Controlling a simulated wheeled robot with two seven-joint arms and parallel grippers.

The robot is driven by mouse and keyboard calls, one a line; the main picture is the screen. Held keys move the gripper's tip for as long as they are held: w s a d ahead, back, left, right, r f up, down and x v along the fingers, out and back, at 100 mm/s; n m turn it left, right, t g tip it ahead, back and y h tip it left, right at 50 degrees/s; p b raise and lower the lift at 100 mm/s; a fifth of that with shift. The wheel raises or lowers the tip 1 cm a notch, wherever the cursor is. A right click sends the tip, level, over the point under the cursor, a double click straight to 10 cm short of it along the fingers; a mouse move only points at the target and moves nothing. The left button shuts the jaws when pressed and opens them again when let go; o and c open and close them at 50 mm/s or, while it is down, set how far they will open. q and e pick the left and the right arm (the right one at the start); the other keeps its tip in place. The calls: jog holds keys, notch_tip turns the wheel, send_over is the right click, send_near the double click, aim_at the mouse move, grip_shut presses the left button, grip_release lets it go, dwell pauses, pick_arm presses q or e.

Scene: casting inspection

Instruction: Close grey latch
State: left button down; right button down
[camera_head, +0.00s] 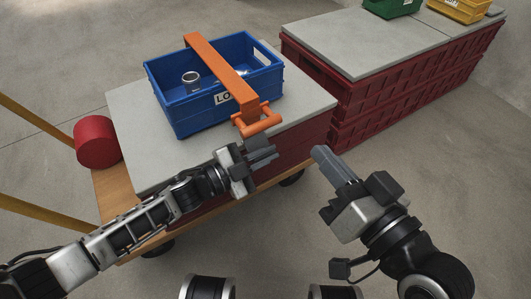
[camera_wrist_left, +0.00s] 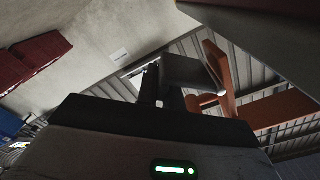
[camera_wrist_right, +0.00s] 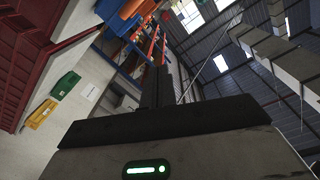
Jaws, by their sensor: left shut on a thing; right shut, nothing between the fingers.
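A blue crate (camera_head: 205,110) stands on the grey cart top with an orange bar (camera_head: 215,68) across it. An orange handle (camera_head: 258,122) is at the bar's near end. My left gripper (camera_head: 264,152) is just below this handle, shut on a grey piece that seems to be the grey latch. In the left wrist view, a grey block (camera_wrist_left: 190,72) shows at the fingertips beside the orange handle (camera_wrist_left: 220,75). The fingers hide much of the latch. My right gripper (camera_head: 325,158) is shut and empty, to the right of the cart's near corner.
The crate holds metal rings (camera_head: 191,80). A red cylinder (camera_head: 97,141) lies at the cart's left end. A second stack of dark red crates (camera_head: 400,95) with a grey top stands behind right, carrying green (camera_head: 391,7) and yellow (camera_head: 460,9) crates. The floor at right is clear.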

pick_arm(q)
jog(key=c, duration=1.5)
grip_release()
jog(key=shift+c, duration=0.2)
